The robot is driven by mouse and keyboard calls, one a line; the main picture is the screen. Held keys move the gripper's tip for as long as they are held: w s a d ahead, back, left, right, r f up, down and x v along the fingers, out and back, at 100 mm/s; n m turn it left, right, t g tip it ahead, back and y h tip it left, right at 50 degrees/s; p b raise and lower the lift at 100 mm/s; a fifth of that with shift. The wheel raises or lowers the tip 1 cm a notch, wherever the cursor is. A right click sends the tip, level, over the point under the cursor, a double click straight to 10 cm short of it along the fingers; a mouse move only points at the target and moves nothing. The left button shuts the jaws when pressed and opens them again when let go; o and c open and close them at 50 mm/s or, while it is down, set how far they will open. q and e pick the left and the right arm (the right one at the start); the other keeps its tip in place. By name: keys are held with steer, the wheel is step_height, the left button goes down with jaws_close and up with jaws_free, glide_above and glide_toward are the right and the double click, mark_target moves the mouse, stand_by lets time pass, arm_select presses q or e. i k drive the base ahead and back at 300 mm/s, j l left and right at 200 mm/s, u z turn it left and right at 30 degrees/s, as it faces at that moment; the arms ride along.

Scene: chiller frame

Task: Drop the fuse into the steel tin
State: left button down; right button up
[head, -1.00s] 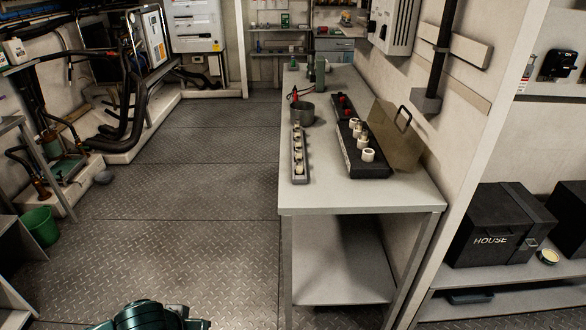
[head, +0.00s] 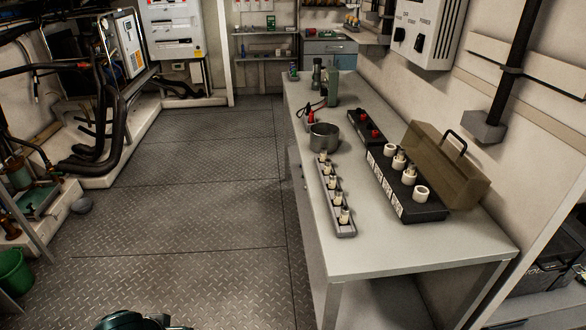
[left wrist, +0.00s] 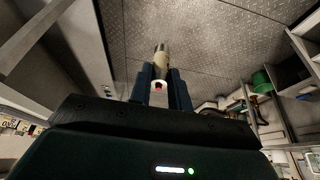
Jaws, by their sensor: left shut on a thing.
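The steel tin (head: 323,136) is a round, open grey pot on the bench top in the head view. My left gripper (left wrist: 160,88) is shut on a fuse (left wrist: 161,60), a pale cylinder with a darker metal end, in the left wrist view. The fuse sticks out beyond the fingertips, over the floor and apart from the tin. Neither the left gripper's fingers nor this fuse shows in the head view. My right gripper is in neither view.
On the bench (head: 400,254) a grey rack (head: 345,229) with several fuses stands in front of the tin. A black fuse block (head: 425,211) with white holders and a tan lid (head: 450,175) stands to the right. Floor left of the bench is clear.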

mark_target(320, 146)
steer(key=i+j, duration=1.55)
steer(key=i+j+z, duration=0.45)
steer(key=j+z, duration=0.15)
steer(key=z, duration=1.5)
